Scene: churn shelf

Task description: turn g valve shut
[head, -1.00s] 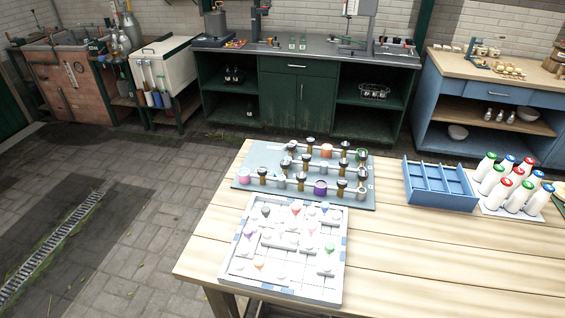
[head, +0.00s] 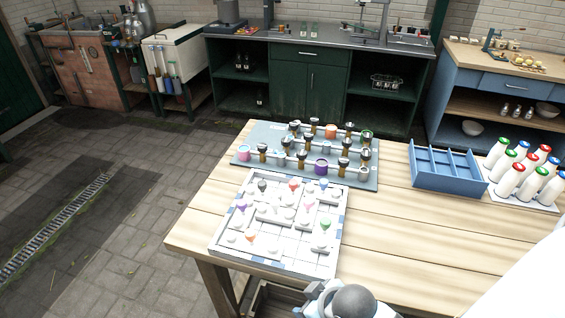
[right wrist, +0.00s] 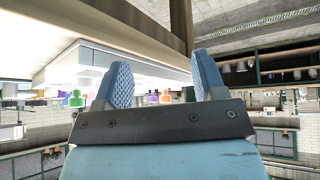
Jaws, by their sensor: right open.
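A grey-blue board (head: 247,134) on the wooden table carries rows of pipes with dark-topped valves and coloured parts, among them a purple one (head: 321,167), an orange one (head: 331,131) and a pink one (head: 244,153). I cannot read any letter that marks the g valve. In the right wrist view my right gripper (right wrist: 160,82) is open and empty, its two blue ridged fingers apart, below the table's edge level. In the head view part of my right arm shows at the bottom, in front of the table. My left gripper is in neither view.
A white tray maze (head: 226,243) with coloured pegs lies in front of the board. A blue divided crate (head: 449,182) and several white bottles (head: 511,180) with coloured caps stand at the right. The table front (head: 400,270) is bare wood. Cabinets line the back wall.

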